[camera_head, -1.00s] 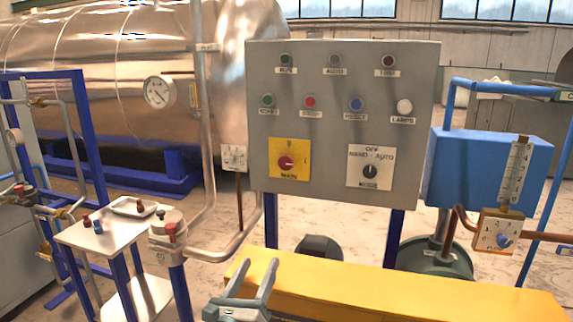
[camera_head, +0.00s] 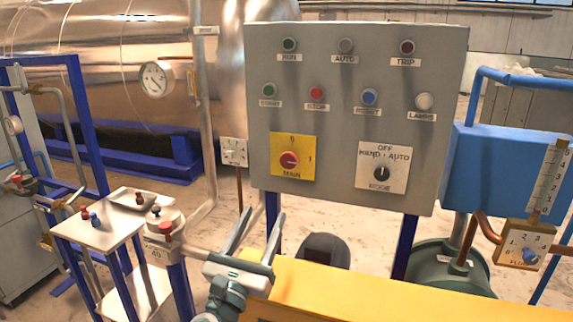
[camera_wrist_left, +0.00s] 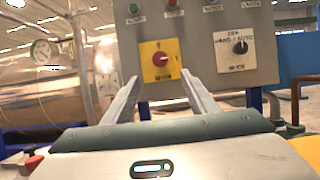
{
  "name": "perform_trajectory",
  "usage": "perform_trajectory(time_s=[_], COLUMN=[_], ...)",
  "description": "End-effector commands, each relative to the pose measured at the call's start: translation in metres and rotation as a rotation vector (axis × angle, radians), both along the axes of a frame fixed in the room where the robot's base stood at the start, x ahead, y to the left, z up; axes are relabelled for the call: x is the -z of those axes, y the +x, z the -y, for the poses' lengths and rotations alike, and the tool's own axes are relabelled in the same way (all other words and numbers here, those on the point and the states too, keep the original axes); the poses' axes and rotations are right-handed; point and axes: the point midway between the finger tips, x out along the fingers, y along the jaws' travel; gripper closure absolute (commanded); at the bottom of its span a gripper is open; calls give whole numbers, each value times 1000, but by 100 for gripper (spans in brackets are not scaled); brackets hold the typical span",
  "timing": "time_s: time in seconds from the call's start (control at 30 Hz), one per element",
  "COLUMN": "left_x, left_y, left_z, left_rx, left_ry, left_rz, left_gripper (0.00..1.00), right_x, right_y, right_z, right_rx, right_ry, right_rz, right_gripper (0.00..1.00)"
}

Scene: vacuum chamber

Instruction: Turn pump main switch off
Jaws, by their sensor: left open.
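The main switch (camera_head: 289,159) is a red rotary knob on a yellow plate labelled MAIN, low on the left part of the grey control panel (camera_head: 330,130). It also shows in the left wrist view (camera_wrist_left: 160,58), ahead of the fingers and a little above their tips. Its handle looks roughly level, toward the I mark at the right. My left gripper (camera_head: 260,213) is open and empty, below and in front of the switch, apart from the panel. My right gripper is not in view.
A black mode selector (camera_head: 381,173) sits right of the main switch, with several buttons and lamps above. A yellow beam (camera_head: 370,290) runs below the panel. A pipe with a gauge (camera_head: 156,78) and a small white table (camera_head: 100,225) stand at the left.

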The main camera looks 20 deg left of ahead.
Motion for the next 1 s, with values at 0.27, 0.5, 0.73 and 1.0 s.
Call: perform_trajectory(time_s=[0.27,0.5,0.73,1.0], left_x=[-6,-19,-36,-54], left_y=[11,39,77,122], left_z=[0,1,2,4], left_rx=[-1,-1,-2,-2], left_ry=[0,-1,-1,-1], left_rz=[1,1,1,0], left_gripper=[47,47,47,47], right_x=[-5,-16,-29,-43], right_y=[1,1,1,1], right_z=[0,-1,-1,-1], right_rx=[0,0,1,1], right_ry=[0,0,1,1], right_rz=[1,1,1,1], right_gripper=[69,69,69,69])
